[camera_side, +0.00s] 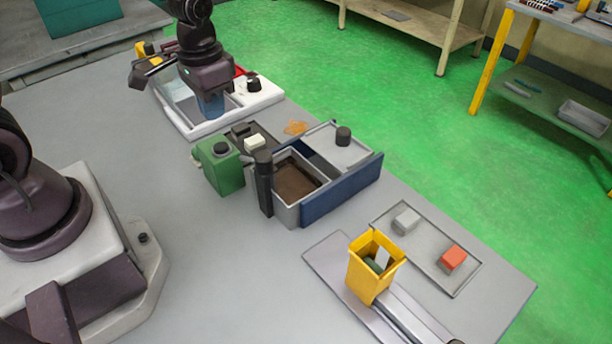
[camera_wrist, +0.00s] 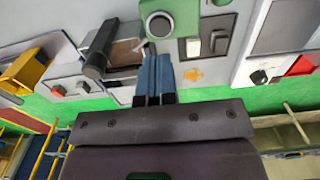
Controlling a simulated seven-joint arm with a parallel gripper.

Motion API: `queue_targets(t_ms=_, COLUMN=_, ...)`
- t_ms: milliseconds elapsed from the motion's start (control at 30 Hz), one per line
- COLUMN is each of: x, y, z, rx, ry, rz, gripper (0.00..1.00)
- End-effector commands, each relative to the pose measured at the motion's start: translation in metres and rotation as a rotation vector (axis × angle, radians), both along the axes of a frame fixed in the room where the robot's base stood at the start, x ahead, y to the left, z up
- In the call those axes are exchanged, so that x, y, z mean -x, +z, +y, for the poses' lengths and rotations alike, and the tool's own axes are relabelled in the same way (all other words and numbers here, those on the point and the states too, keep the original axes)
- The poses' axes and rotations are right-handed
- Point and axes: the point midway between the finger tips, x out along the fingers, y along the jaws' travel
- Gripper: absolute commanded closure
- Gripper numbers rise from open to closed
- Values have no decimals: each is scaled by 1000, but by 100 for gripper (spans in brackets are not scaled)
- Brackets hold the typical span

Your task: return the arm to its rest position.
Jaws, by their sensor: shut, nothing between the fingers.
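My gripper (camera_side: 211,106) hangs from my arm at the back left of the bench in the side view, fingers pointing down. It is above or in front of a white tray (camera_side: 197,131); I cannot tell the exact height. Its blue fingers (camera_wrist: 155,72) show in the wrist view, close together with nothing between them. A green box with a round grey knob (camera_side: 219,169) stands nearer the camera. It also shows beyond the fingertips in the wrist view (camera_wrist: 180,16).
A grey bin with brown contents (camera_side: 287,212), a blue panel (camera_side: 340,190) and an upright dark cylinder (camera_side: 264,185) stand mid-bench. A yellow bin (camera_side: 363,279) and a tray (camera_side: 425,262) with white and red blocks are at front right. Orange wire (camera_side: 296,127) lies behind. The left-centre bench is clear.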

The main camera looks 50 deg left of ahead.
Motion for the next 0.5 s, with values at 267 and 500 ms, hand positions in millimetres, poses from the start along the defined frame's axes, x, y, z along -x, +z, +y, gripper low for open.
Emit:
queue_targets(t_ms=267, x=4, y=-1, z=-1, rx=3, ry=19, rz=21, gripper=100)
queue_targets(t_ms=500, x=33, y=45, z=-14, rx=-1, ry=70, rz=-6, gripper=100)
